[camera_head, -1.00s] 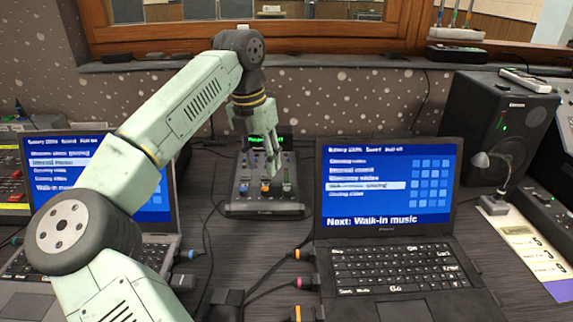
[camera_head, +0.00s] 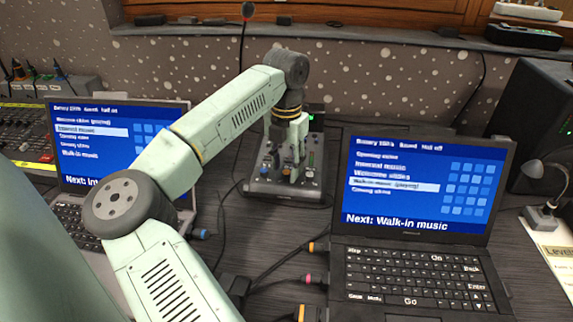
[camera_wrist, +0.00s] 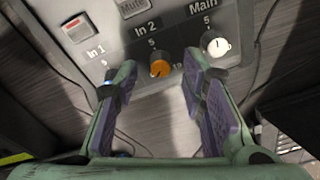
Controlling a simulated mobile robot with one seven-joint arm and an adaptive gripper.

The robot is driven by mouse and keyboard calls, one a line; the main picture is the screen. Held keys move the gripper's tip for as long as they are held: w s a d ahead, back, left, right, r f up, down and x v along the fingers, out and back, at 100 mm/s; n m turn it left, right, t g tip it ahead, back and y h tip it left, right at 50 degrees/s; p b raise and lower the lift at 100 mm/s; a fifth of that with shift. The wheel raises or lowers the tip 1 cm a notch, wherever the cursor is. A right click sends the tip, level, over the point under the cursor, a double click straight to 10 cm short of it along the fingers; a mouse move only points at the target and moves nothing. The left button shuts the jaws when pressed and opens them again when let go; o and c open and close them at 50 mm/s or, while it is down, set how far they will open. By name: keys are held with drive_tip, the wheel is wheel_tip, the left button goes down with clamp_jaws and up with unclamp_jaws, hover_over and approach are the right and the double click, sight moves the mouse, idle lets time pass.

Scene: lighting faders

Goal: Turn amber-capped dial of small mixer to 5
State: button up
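The small mixer (camera_head: 262,187) stands on the desk between two laptops, under my arm. In the wrist view its amber-capped dial (camera_wrist: 160,68) sits below the label "In 2", with a 5 above it and a 10 to its right. Its pointer mark is too small to read surely. My gripper (camera_wrist: 158,72) is open, its fingers left and right of this dial with gaps on both sides. In the head view my gripper (camera_head: 295,150) hangs over the mixer and hides part of its panel.
The blue-capped In 1 dial (camera_wrist: 106,84) is partly hidden by my left finger. The white-capped Main dial (camera_wrist: 215,44) is close to my right finger. A laptop (camera_head: 420,190) stands right of the mixer and another (camera_head: 110,135) left. Cables (camera_head: 222,235) lie in front.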

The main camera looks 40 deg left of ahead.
drive_tip(key=shift+f, duration=0.6)
drive_tip(key=shift+c, duration=0.4)
clamp_jaws()
